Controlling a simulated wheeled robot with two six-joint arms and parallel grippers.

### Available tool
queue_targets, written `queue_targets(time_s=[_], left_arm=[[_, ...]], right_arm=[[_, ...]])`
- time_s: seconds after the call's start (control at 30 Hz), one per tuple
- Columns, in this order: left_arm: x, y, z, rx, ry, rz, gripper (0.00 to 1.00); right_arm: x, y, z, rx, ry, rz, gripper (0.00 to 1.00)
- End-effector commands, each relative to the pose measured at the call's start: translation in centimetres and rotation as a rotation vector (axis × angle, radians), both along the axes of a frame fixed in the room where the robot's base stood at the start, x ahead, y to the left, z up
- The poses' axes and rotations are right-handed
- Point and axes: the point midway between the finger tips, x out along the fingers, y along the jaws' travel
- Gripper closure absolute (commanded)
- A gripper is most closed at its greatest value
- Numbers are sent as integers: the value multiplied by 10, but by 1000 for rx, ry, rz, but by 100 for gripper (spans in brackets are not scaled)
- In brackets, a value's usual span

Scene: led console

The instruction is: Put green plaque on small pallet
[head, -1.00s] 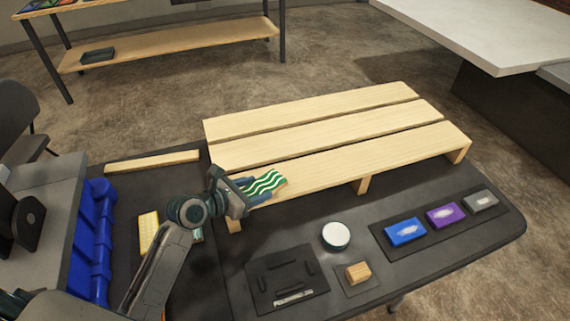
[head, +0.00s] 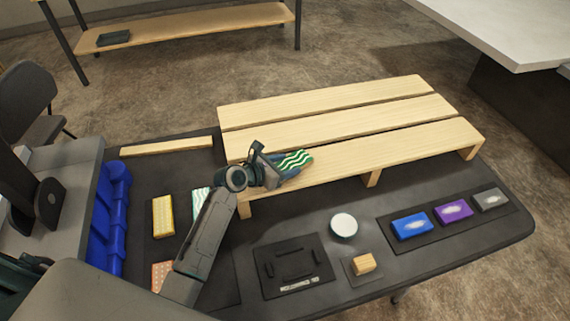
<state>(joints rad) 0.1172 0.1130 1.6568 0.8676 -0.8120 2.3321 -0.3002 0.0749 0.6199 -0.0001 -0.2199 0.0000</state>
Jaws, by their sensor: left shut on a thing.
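The green plaque (head: 296,159) has white wavy stripes. My left gripper (head: 284,167) is shut on it and holds it over the front plank of the small pallet, near its left end. I cannot tell whether the plaque touches the plank. The small pallet (head: 350,121) is pale wood with three planks, and its top is otherwise bare. My right gripper is not in view.
A yellow block (head: 163,216), a pale green striped piece (head: 200,203) and an orange piece (head: 161,275) lie left of my arm. A blue bin (head: 113,215) stands farther left. A white round puck (head: 344,225), wooden block (head: 364,263) and black tray (head: 293,266) lie in front.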

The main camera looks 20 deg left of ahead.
Motion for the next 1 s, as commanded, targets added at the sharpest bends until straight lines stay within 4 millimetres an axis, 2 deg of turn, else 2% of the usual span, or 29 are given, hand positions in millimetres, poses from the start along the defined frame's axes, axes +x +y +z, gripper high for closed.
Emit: queue_targets(time_s=[0.17, 0.2, 0.27, 0.3, 0.67, 0.77, 1.0], left_arm=[[0, 0, -2, 0, 0, 0, 74], [0, 0, -2, 1, -1, 0, 38], [0, 0, -2, 1, -1, 0, 26], [0, 0, -2, 1, -1, 0, 24], [-4, 3, 1, 2, 0, 0, 24], [-15, 11, 6, 5, -1, 0, 24], [-56, 38, 26, 7, -1, 0, 24]], right_arm=[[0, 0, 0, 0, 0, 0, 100], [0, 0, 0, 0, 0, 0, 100], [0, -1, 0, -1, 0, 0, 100], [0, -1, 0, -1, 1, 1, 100], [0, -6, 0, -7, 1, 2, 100], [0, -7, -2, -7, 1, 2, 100], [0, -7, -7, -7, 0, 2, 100]])
